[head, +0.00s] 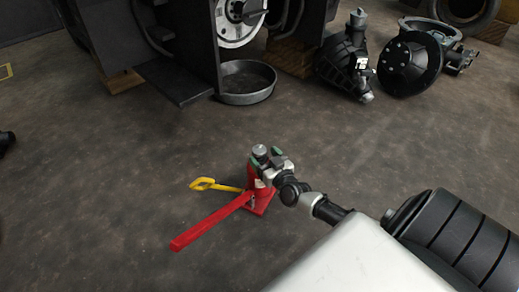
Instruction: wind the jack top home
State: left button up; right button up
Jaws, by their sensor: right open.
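A small red jack (261,200) stands upright on the dark floor in the middle of the head view. Its grey round top (260,150) shows at the upper end. A long red handle (212,222) reaches from it down to the left, and a yellow piece with a looped end (203,184) sticks out to the left. My right gripper (266,158) is open at the jack's top, its fingers reaching in from the right close to the grey top. Whether they touch it I cannot tell. The gripper hides part of the jack's upper right side.
A round metal pan (246,83) lies on the floor under a wheel hub (238,20) at the back. Dark machine parts (345,58) and a black domed housing (408,64) stand at the back right.

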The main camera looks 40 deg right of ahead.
aim_at(263, 156)
jog(key=shift+w+d+b, duration=0.15)
jog(key=shift+w+b, duration=0.15)
jog(key=shift+w, duration=0.55)
jog(key=shift+w+d+b, duration=0.1)
jog(key=shift+w+b, duration=0.2)
jog(key=shift+w, duration=0.5)
